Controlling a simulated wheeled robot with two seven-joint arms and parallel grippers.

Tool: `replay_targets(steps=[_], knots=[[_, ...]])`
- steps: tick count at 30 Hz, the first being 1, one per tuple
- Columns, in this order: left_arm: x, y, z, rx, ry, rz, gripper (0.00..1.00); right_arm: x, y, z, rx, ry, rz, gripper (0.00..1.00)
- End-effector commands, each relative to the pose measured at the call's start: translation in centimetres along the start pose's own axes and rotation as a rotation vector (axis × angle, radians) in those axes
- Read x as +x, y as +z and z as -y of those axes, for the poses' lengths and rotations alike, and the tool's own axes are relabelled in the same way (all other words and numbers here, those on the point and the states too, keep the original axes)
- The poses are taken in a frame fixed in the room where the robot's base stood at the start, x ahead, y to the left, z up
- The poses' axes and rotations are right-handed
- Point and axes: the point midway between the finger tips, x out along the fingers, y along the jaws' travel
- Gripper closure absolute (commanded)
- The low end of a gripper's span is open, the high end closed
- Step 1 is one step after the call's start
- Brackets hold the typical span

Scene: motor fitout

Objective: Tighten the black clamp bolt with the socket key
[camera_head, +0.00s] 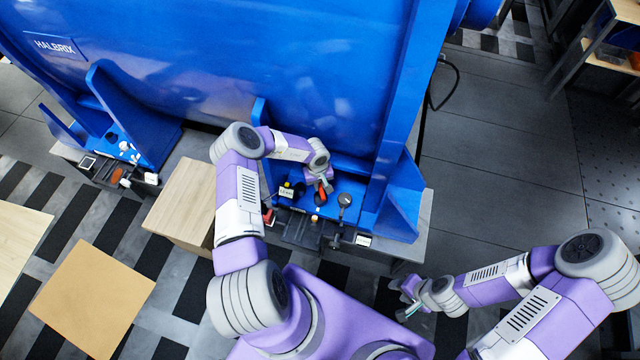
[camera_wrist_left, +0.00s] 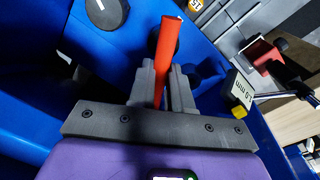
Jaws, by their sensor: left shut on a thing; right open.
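My left gripper (camera_head: 324,188) is over the blue motor foot. Its grey fingers (camera_wrist_left: 164,88) are shut on a red-orange bar, which looks like the handle of the socket key (camera_wrist_left: 167,48). The key also shows in the head view (camera_head: 320,197). A dark round part (camera_wrist_left: 154,42) sits just behind the bar in the wrist view and is partly covered by it; I cannot tell whether it is the clamp bolt or whether the key touches it. A black round cap (camera_wrist_left: 108,12) lies to its left. My right gripper (camera_head: 408,299) is open and empty, away from the motor.
The blue motor housing (camera_head: 240,70) rises behind the foot, with an upright rib (camera_head: 400,195) at right. A "1.0 mm" label block (camera_wrist_left: 242,88) and a red part (camera_wrist_left: 262,55) are close to the left gripper. A wooden box (camera_head: 185,200) stands left. Floor at right is open.

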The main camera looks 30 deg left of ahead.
Motion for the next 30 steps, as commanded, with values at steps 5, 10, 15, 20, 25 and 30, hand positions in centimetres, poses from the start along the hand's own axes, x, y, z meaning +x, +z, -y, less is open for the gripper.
replay_targets(steps=[5, 10, 15, 20, 25, 30], knots=[[0.0, -0.1, 0.0, 0.132, 0.000, 0.008, 1.00, 0.3, 0.0, -0.1, 0.000, 0.000, 0.000, 0.58], [0.0, 0.0, 0.0, 0.149, 0.000, 0.009, 1.00, 0.3, 0.0, -0.1, 0.000, 0.000, 0.000, 0.58], [-0.1, 0.0, 0.0, 0.140, 0.000, 0.009, 1.00, 0.2, 0.0, -0.1, 0.000, 0.000, 0.000, 0.58], [-0.1, 0.0, 0.0, 0.100, -0.001, 0.006, 1.00, 0.0, 0.0, 0.0, 0.000, 0.000, 0.000, 0.58], [-0.5, -0.1, 0.0, 0.092, -0.001, 0.006, 1.00, -0.4, 0.0, 0.1, 0.000, 0.000, 0.000, 0.58], [-1.6, -0.1, -0.1, 0.092, 0.000, 0.005, 1.00, -1.2, 0.1, 0.4, 0.000, 0.000, 0.000, 0.58]])
